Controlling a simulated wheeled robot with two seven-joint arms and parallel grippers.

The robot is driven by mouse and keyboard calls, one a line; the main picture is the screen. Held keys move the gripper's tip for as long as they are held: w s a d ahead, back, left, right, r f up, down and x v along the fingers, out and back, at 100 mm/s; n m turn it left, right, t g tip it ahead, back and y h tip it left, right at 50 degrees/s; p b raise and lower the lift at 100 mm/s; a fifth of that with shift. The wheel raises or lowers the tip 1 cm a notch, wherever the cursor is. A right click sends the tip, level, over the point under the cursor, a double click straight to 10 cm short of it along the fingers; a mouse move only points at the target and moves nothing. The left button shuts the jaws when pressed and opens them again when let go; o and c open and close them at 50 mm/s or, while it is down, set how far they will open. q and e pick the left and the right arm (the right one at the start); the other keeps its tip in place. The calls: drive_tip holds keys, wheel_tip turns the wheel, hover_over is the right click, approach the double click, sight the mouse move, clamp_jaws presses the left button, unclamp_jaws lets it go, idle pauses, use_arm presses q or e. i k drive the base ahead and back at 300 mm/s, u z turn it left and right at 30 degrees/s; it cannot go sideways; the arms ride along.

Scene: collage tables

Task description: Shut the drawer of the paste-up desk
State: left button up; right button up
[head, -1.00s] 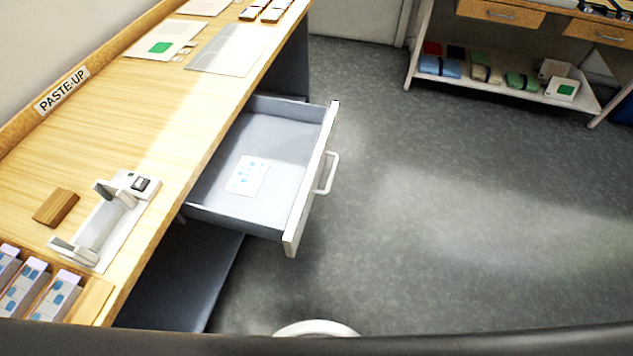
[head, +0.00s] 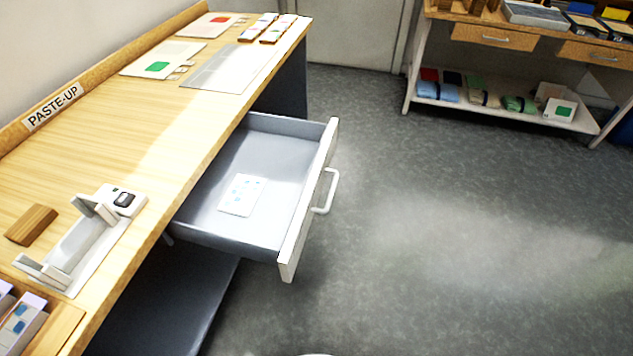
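The paste-up desk (head: 110,130) runs along the left, with a PASTE-UP label (head: 52,106) on its back ledge. Its drawer (head: 270,165) is pulled out to the right, over the floor. The drawer has a white front (head: 308,200) with a white bar handle (head: 329,192) on its outer face. A white card with blue marks (head: 241,195) lies inside the drawer. Neither of my grippers shows in the head view, and nothing touches the handle.
A white holder (head: 85,235) and a wooden block (head: 31,225) sit on the desk. A shelf unit (head: 505,112) with drawers and folded items stands at the back right. The grey floor (head: 450,220) right of the drawer is clear.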

sight(294, 156)
drive_tip(key=u, duration=0.45)
drive_tip(key=k, duration=1.1)
drive_tip(key=z, duration=0.3)
drive_tip(key=i, duration=1.5)
drive_tip(key=u, duration=0.45)
